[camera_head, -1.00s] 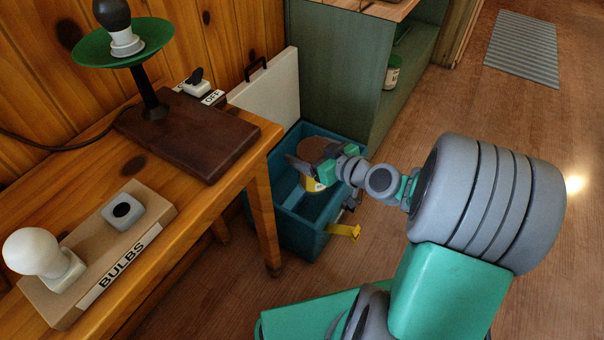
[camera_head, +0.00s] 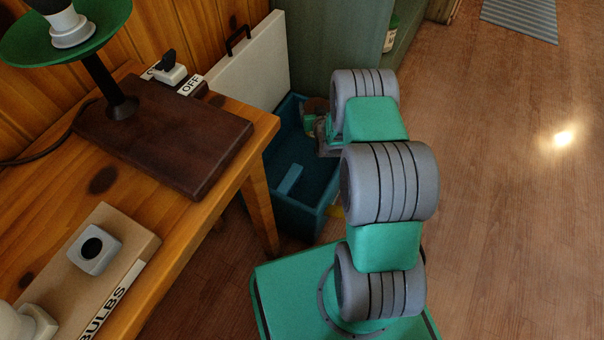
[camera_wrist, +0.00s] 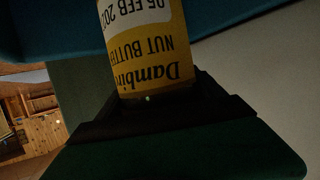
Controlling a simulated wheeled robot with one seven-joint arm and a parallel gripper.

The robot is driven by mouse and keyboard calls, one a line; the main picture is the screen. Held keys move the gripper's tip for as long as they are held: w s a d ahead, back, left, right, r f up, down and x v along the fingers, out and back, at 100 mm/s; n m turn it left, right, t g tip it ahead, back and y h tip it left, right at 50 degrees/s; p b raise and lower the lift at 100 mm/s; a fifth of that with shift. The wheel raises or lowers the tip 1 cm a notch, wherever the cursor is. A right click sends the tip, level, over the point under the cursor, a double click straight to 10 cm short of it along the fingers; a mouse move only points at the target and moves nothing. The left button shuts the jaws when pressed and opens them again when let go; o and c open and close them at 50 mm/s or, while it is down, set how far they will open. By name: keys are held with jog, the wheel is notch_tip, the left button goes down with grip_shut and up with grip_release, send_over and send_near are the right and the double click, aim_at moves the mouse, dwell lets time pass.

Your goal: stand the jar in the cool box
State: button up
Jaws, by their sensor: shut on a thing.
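The jar (camera_wrist: 145,62) has a yellow nut butter label, upside down in the wrist view, with a white date strip. In the head view a small brown part of the jar's top (camera_head: 316,103) shows beside my arm. My gripper (camera_head: 309,124) is shut on the jar; its dark jaws are on either side of it in the wrist view (camera_wrist: 165,105). The cool box (camera_head: 318,212) is blue and open, on the floor between the table and my arm. The jar is at the box's far end. My arm hides most of it, and I cannot tell whether it touches the bottom.
The cool box's white lid (camera_head: 235,72) stands raised behind it. A wooden table (camera_head: 160,225) with a lamp base (camera_head: 165,140) and bulb tray is close on the left. A green cabinet (camera_head: 330,40) stands behind the box. The floor (camera_head: 510,200) on the right is clear.

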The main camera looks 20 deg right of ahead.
notch_tip(320, 180, down, 13)
jog(key=w+b, duration=0.1)
jog(key=b, duration=0.4)
jog(key=shift+h+b, duration=0.3)
jog(key=shift+b, duration=0.05)
jog(key=shift+f, duration=0.1)
jog(key=o, duration=2.1)
jog(key=shift+c, duration=0.2)
